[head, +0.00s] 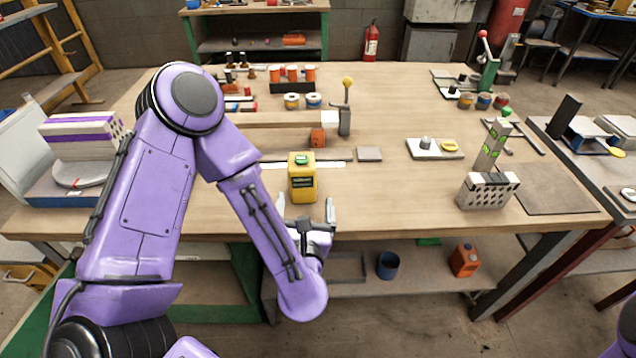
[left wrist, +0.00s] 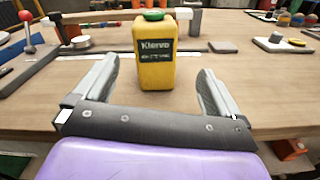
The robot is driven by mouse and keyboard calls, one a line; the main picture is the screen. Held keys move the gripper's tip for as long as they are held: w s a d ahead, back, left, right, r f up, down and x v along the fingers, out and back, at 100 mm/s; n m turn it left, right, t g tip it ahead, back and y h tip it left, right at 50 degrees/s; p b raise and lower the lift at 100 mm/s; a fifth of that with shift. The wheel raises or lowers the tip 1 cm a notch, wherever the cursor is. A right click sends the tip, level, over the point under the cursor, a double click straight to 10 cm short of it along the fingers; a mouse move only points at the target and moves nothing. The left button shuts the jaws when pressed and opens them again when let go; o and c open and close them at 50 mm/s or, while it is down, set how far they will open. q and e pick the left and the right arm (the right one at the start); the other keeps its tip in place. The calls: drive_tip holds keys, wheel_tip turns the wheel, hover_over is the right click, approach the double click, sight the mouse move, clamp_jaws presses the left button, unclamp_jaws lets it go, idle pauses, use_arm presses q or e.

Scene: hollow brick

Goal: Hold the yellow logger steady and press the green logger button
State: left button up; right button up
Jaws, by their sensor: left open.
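The yellow logger (head: 302,184) stands upright on the wooden table near its front edge. Its green button (head: 301,160) is on top, and a dark label faces me. In the left wrist view the logger (left wrist: 155,65) stands beyond the fingertips, between their lines, with the green button (left wrist: 154,15) at its top. My left gripper (head: 306,205) is open and empty at the table's front edge, just in front of the logger. Its two fingers (left wrist: 156,78) are spread wider than the logger and appear not to touch it. My right gripper is not in view.
A hollow brick (head: 487,190) is further right.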

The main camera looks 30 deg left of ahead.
sight(301, 166)
use_arm(q)
drive_tip(key=shift+w+a+r+n+y, duration=0.1)
drive_tip(key=shift+w+r+n+y, duration=0.15)
drive_tip(key=shift+n, duration=0.35)
drive_tip(key=shift+w+a+r+n+y, duration=0.15)
drive_tip(key=shift+w+r+n, duration=0.15)
drive_tip(key=shift+n, duration=0.3)
drive_tip(key=shift+w+r+n+p, duration=0.2)
drive_tip(key=shift+r+n+p, duration=0.1)
drive_tip(key=shift+p, duration=0.1)
drive_tip(key=p, duration=0.1)
drive_tip(key=w+a+p, duration=0.1)
drive_tip(key=p, duration=0.1)
drive_tip(key=shift+a+r, duration=0.3)
drive_tip(key=shift+r, duration=0.1)
drive_tip(key=x, duration=0.2)
drive_tip(key=p+x, duration=0.1)
drive_tip(key=x, duration=0.1)
drive_tip(key=f+x, duration=0.1)
drive_tip(key=x, duration=0.1)
drive_tip(key=shift+w+a+p, duration=0.3)
drive_tip(key=shift+w+a, duration=0.25)
drive_tip(key=shift+w, duration=0.25)
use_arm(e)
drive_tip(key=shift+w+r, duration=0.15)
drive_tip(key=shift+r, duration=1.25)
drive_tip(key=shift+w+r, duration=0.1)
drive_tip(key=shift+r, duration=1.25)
